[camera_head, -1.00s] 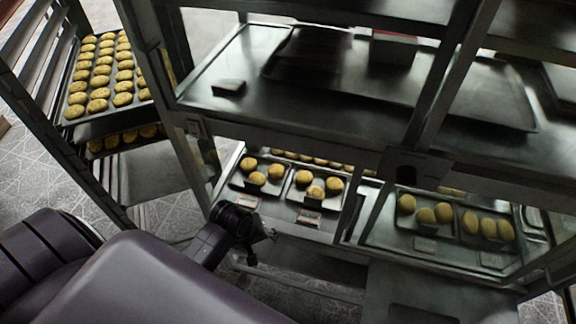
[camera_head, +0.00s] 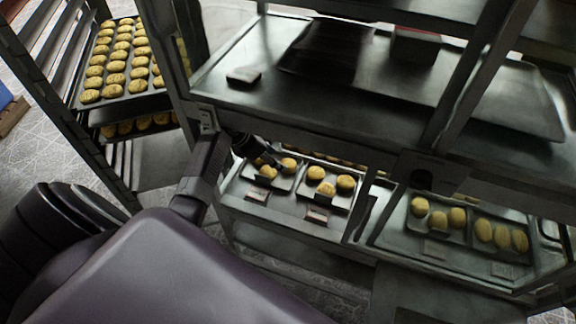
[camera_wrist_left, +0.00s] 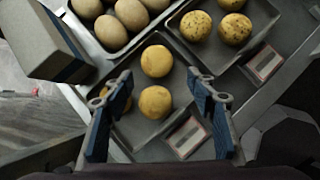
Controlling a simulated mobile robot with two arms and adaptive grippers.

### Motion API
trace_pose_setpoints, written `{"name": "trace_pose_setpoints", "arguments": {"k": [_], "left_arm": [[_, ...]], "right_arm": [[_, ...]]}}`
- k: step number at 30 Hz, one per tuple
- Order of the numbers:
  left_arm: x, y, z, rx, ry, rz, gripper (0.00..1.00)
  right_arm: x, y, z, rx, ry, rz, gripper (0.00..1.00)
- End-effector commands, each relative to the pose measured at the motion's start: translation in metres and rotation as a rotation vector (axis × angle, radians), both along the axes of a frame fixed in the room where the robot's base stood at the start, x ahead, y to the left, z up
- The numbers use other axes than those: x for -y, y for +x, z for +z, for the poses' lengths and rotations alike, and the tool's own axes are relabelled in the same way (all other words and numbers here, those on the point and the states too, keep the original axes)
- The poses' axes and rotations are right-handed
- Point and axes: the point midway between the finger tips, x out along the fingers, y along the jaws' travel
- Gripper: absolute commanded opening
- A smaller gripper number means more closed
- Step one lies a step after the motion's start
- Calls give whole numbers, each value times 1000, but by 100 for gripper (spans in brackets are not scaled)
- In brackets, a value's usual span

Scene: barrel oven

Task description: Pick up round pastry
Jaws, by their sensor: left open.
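Round yellow pastries lie on small dark trays on the lower shelf. In the head view my left gripper (camera_head: 268,157) reaches in under the upper shelf, above the left small tray, with pastries (camera_head: 289,164) close to its fingers. In the left wrist view the open, empty gripper (camera_wrist_left: 160,82) has two plain round pastries, a farther one (camera_wrist_left: 157,61) and a nearer one (camera_wrist_left: 155,103), between its fingers' lines. A third is partly hidden behind the left finger. Speckled pastries (camera_wrist_left: 196,25) lie on the neighbouring tray. My right gripper is not in view.
The upper metal shelf (camera_head: 225,103) and the rack posts hem in my left arm. A grey-blue block (camera_wrist_left: 48,42) sits left of the gripper. Card tags (camera_wrist_left: 187,137) stand before the trays. A rack (camera_head: 92,124) with full trays stands at left.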

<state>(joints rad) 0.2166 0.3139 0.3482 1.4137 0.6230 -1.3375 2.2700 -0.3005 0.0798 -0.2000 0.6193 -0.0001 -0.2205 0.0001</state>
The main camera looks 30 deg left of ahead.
Motion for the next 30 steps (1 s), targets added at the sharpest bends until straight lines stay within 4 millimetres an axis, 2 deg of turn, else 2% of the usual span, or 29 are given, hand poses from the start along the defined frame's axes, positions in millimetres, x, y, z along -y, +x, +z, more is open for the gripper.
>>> {"name": "trace_pose_setpoints", "arguments": {"k": [2, 11, 21, 30], "left_arm": [[-1, 4, 0, -2, -23, 30, 52], [4, 18, -25, -4, -28, 36, 52], [10, 37, -62, -2, -26, 35, 52], [11, 39, -67, -4, -25, 34, 52]], "right_arm": [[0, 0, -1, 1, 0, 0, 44], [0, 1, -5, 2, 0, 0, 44], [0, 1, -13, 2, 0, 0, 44], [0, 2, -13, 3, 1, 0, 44]]}}
